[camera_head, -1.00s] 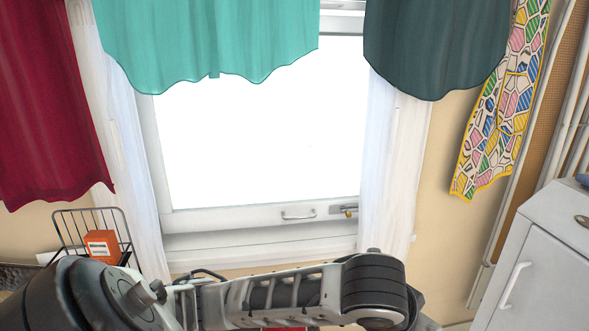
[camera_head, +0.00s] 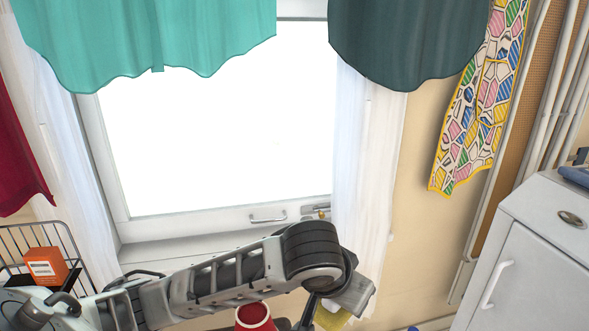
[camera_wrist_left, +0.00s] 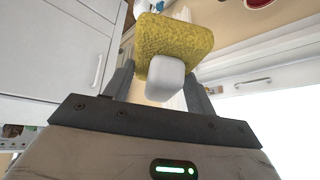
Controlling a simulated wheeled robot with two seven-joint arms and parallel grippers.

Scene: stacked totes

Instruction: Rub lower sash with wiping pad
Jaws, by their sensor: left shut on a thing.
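The wiping pad is a yellow sponge with a white grip block; it shows in the left wrist view (camera_wrist_left: 175,50), and a yellow edge of it shows in the head view (camera_head: 333,318). My left gripper (camera_head: 350,298) is shut on the white block, with the sponge beyond the fingers. The lower sash (camera_head: 190,227) is a white window frame with a bar handle (camera_head: 268,218) and a brass-knobbed latch (camera_head: 322,212) on its bottom rail. The pad is below and right of the rail in the head view, apart from it. My right gripper is not in view.
Teal (camera_head: 150,40) and dark green (camera_head: 405,40) cloths hang over the window top. White curtains (camera_head: 360,160) flank it. A wire basket with an orange box (camera_head: 45,266) is at left, a red item (camera_head: 255,317) below my arm, a white cabinet (camera_head: 535,270) at right.

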